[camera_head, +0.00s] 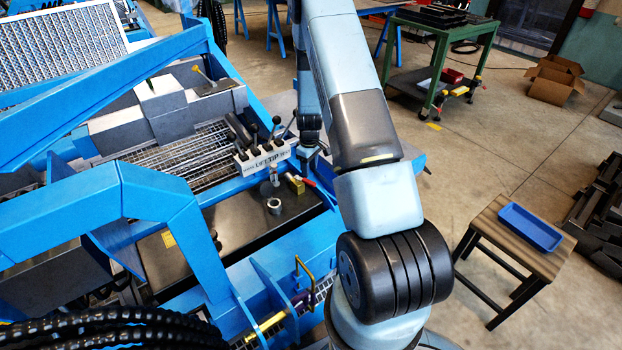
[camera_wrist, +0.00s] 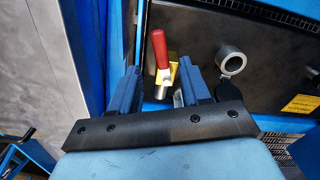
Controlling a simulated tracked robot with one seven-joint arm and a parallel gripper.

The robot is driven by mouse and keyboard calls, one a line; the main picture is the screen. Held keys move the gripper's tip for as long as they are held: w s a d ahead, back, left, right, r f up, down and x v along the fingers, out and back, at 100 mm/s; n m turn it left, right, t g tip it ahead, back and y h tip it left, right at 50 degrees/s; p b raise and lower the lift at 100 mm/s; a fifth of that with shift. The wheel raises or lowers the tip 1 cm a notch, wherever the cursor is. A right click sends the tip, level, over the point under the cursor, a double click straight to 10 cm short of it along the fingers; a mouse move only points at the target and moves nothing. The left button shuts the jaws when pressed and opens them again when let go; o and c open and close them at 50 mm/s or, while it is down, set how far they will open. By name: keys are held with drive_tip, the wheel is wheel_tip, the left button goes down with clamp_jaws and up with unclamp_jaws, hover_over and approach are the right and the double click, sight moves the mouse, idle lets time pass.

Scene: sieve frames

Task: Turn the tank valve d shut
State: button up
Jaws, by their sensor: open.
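The tank valve has a red lever handle (camera_wrist: 160,48), a yellow body and a metal stub below it. In the wrist view it stands ahead of and between the two blue fingers of my gripper (camera_wrist: 160,80). The fingers are apart, and I see nothing held between them. Whether a finger touches the valve I cannot tell. In the head view the yellow valve body (camera_head: 296,184) sits at the edge of the dark tank (camera_head: 240,232), below the lever bank. No letter d is readable on the valve.
A round metal filler neck (camera_wrist: 231,63) stands on the tank, right of the valve. A lever bank (camera_head: 262,158) with black knobs is close by. Blue machine beams (camera_head: 160,195) surround the tank. A stool with a blue tray (camera_head: 530,227) stands on the floor at right.

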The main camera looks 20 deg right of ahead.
sight(310, 181)
drive_tip(key=shift+f, duration=2.95)
drive_tip(key=shift+c, duration=0.2)
clamp_jaws()
drive_tip(key=shift+d, duration=0.15)
